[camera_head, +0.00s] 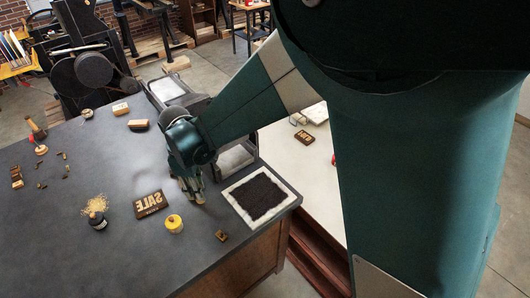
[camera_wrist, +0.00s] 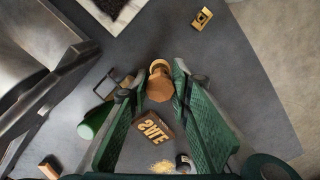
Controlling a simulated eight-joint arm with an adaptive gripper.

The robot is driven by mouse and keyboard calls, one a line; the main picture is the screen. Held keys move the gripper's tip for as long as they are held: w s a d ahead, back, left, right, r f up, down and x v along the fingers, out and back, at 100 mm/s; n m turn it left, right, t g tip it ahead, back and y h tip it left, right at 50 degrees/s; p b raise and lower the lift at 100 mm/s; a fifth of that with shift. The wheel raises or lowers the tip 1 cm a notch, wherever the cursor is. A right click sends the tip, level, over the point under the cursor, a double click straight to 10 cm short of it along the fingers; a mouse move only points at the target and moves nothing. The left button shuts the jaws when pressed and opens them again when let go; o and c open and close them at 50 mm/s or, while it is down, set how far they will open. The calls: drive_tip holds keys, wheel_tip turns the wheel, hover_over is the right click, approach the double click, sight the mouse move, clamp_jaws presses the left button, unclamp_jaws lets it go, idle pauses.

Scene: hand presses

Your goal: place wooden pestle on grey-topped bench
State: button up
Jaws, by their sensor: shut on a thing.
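The wooden pestle (camera_wrist: 159,86) is tan and sits between the fingers of my gripper (camera_wrist: 153,88), which is shut on it. In the wrist view I look down on its broad wooden end. In the head view my gripper (camera_head: 190,190) is low over the grey-topped bench (camera_head: 85,195), between the SALE block and the inked pad. Most of the pestle is hidden by the fingers there. I cannot tell whether its lower end touches the bench.
The SALE block (camera_head: 150,204) and a yellow-lidded jar (camera_head: 174,224) stand close to my gripper. An inked pad (camera_head: 260,197) lies at the right, with a small brass piece (camera_head: 221,236) nearby. A black bottle (camera_head: 97,220) stands left. The bench's left middle is fairly clear.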

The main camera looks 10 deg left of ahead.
drive_tip(key=shift+w, duration=0.1)
drive_tip(key=w+d+f+m+b, duration=0.2)
drive_tip(key=w+d+m, duration=0.3)
drive_tip(key=w+d, duration=1)
drive_tip(key=w+d+f+m+b, duration=0.2)
drive_tip(key=w+d+f+m, duration=0.15)
drive_tip(key=w+d, duration=1.1)
drive_tip(key=w+d+f+m+b, duration=0.2)
drive_tip(key=d+m, duration=0.2)
drive_tip(key=d, duration=1.9)
drive_tip(key=w+d+f+m+b, duration=0.2)
drive_tip(key=d+m, duration=0.3)
drive_tip(key=d, duration=1.9)
drive_tip(key=shift+s+d+f+m, duration=0.1)
drive_tip(key=shift+m, duration=0.15)
wheel_tip(320, 180, down, 6)
drive_tip(key=shift+f, duration=0.15)
